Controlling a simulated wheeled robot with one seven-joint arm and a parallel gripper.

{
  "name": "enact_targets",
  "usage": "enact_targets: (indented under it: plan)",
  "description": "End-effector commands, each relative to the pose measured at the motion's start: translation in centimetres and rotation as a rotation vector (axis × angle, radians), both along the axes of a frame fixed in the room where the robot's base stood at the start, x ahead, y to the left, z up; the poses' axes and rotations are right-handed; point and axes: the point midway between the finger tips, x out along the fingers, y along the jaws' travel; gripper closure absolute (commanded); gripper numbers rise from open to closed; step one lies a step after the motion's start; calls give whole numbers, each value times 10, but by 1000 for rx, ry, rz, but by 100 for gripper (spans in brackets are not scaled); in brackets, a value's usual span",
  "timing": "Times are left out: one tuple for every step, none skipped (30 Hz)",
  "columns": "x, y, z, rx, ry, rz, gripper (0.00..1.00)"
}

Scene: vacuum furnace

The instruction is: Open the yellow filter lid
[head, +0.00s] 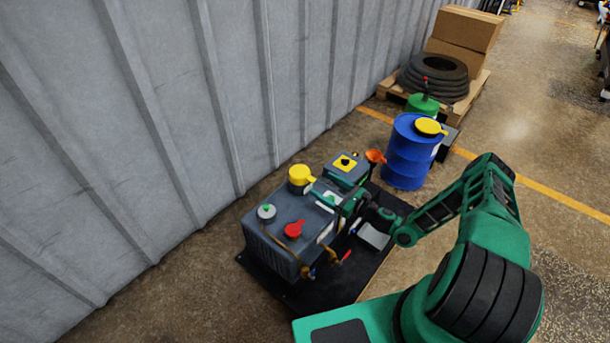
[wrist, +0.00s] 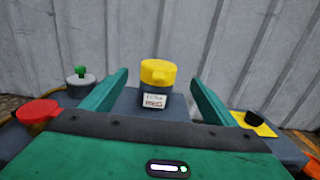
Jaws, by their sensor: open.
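The yellow filter lid (head: 300,174) sits on top of a grey machine (head: 268,228) in the head view. In the wrist view the yellow lid (wrist: 158,72) caps a dark cylindrical filter body with a white label (wrist: 155,101). The lid looks closed on that body. My gripper (wrist: 158,85) is open, with its two green fingers spread to the left and right of the filter in the picture. The lid shows between the fingers, farther off, with no visible contact. In the head view my arm reaches in from the right, and my gripper's fingertips are hard to make out.
A red cap (head: 294,228) and a grey cap with a green knob (head: 266,211) sit on the machine. A yellow plate with a black knob (head: 345,162) is beside the lid. A blue drum (head: 409,152) stands to the right. A corrugated wall (head: 150,110) rises behind.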

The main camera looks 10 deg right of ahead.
Motion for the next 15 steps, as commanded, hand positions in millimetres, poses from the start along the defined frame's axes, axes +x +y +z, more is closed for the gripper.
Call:
enact_targets:
  plan:
    - [2,1,-1,6,1,-5,19]
    - [4,2,-1,8,1,-6,19]
    - [6,4,-1,8,1,-6,19]
    - [9,6,-1,7,0,-5,19]
    - [12,8,-1,7,0,-4,19]
    - [16,12,0,6,0,-4,19]
    - [20,15,-1,6,0,-3,19]
    - [25,18,-1,6,1,-3,19]
    - [30,22,-1,6,1,-3,19]
    - [35,26,-1,5,0,-2,19]
    - [39,29,-1,5,-1,-2,19]
    - [45,33,0,6,0,-3,19]
    - [49,37,-1,5,0,-3,19]
    - [54,39,-1,4,-1,-3,19]
    - [59,43,-1,4,0,-3,19]
